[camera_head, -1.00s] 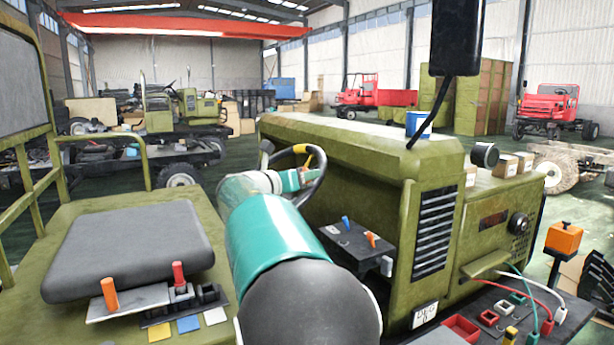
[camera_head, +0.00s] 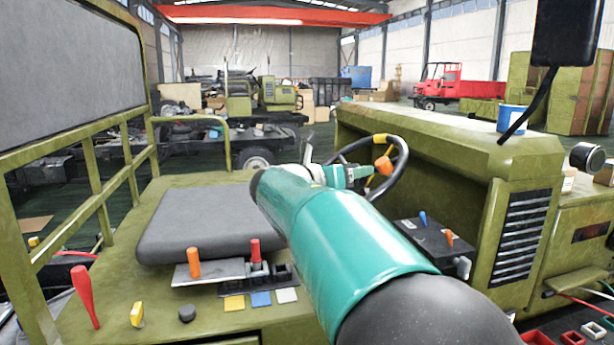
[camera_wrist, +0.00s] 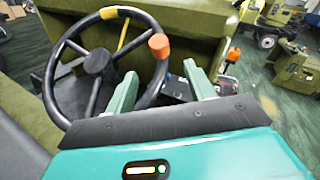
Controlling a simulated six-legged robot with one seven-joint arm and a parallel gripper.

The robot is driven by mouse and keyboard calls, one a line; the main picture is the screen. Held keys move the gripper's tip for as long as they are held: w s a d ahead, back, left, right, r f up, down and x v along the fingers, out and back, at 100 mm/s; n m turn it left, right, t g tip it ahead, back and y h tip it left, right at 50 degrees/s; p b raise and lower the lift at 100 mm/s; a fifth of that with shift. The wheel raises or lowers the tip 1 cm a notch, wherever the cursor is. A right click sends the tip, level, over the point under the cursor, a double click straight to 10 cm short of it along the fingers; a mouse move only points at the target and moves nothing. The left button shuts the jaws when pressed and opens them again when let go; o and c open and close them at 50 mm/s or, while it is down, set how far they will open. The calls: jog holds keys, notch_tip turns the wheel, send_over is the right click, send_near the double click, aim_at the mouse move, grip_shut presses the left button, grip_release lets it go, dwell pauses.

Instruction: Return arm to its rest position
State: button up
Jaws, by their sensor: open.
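My gripper (camera_wrist: 162,95) is open in the wrist view, its two green fingers apart with nothing held between them. A black steering wheel (camera_wrist: 98,62) with yellow marks and an orange knob (camera_wrist: 159,45) lies just beyond the fingers. In the head view my teal arm reaches forward over the green vehicle, between the seat (camera_head: 195,222) and the hood (camera_head: 440,135). Its far end is close to the steering wheel (camera_head: 402,160), whose orange knob (camera_head: 383,166) shows beside it. I cannot tell whether the fingers touch the wheel.
A lever panel (camera_head: 435,245) with blue and orange levers stands right of my arm. An orange-handled lever (camera_head: 194,263) and a red-handled one (camera_head: 255,251) stand in front of the seat. A green rail frame (camera_head: 95,185) rises at left. A blue can (camera_head: 511,118) sits on the hood.

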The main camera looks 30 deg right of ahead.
jog(key=s+a+f+m+t+y, duration=0.1)
jog(key=s+a+f+m+y, duration=0.7)
jog(key=s+a+f+m, duration=0.3)
jog(key=s+a+f+m+t+y, duration=0.1)
jog(key=s+a+f+m+y, duration=0.8)
jog(key=a, duration=0.9)
notch_tip(320, 180, down, 4)
jog(key=s+m, duration=0.2)
jog(key=m, duration=0.1)
jog(key=shift+s+a+t, duration=0.15)
jog(key=shift+s+t, duration=0.1)
jog(key=shift+t, duration=0.15)
jog(key=c, duration=0.4)
jog(key=shift+s, duration=0.15)
